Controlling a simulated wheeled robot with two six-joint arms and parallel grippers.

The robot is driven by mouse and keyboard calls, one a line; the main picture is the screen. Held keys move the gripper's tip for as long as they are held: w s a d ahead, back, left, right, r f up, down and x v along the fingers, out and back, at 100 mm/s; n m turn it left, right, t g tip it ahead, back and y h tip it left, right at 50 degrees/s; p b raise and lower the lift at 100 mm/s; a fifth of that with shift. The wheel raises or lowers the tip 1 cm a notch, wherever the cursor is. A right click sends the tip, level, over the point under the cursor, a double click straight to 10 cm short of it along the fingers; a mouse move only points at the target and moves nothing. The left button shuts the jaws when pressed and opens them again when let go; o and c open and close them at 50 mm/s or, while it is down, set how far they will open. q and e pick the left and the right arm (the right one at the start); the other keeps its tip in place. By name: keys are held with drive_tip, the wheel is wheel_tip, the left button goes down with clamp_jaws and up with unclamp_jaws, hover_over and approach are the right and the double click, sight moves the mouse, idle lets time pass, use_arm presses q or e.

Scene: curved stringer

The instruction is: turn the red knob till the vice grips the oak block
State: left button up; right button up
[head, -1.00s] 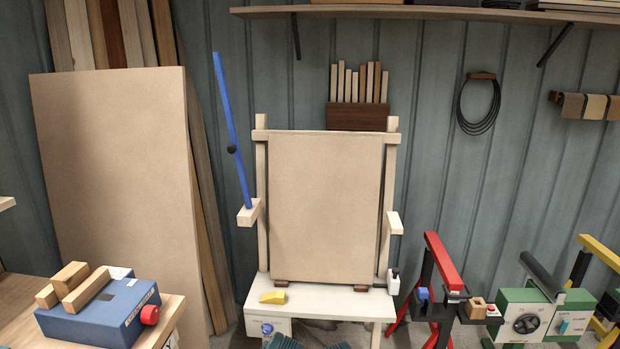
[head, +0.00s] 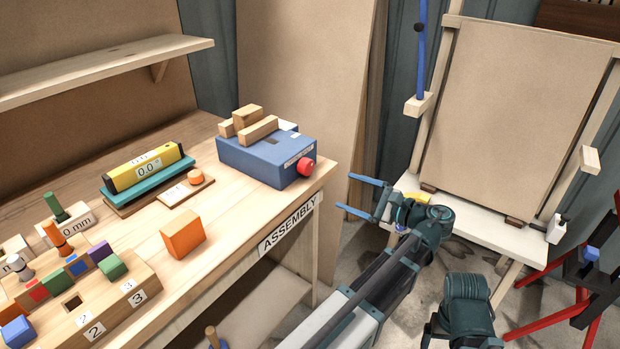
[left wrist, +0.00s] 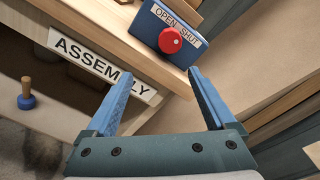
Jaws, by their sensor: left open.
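The blue vice (head: 250,160) sits on the right end of the workbench. Its red knob (head: 305,167) is on the right side face; in the left wrist view the knob (left wrist: 170,40) lies under an "OPEN SHUT" label. The oak block (head: 247,116) appears to be the raised wooden piece between two wooden jaws (head: 258,130) on top of the vice; I cannot tell whether they touch it. My left gripper (head: 345,192) is open and empty, right of and lower than the knob, apart from it. In the left wrist view its fingers (left wrist: 163,76) point toward the knob. My right gripper is out of view.
The bench's "ASSEMBLY" edge (head: 289,226) is close to my left gripper. An orange block (head: 183,234), a yellow level (head: 145,167) and a block with numbered labels (head: 105,310) stand further left. A white stand (head: 470,220) with a large board is at the right.

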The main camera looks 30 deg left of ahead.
sight(310, 168)
use_arm(q)
drive_tip(key=shift+m+y, duration=0.3)
drive_tip(key=shift+y, duration=0.2)
drive_tip(key=a, duration=0.4)
drive_tip(key=w+a+r, duration=0.1)
drive_tip(key=a, duration=0.4)
drive_tip(key=w+a, duration=0.1)
drive_tip(key=a, duration=0.4)
drive_tip(key=shift+r, duration=0.2)
drive_tip(key=c, duration=1.4)
drive_tip(key=shift+m, duration=1)
drive_tip(key=o, duration=1.4)
drive_tip(key=shift+d, duration=0.1)
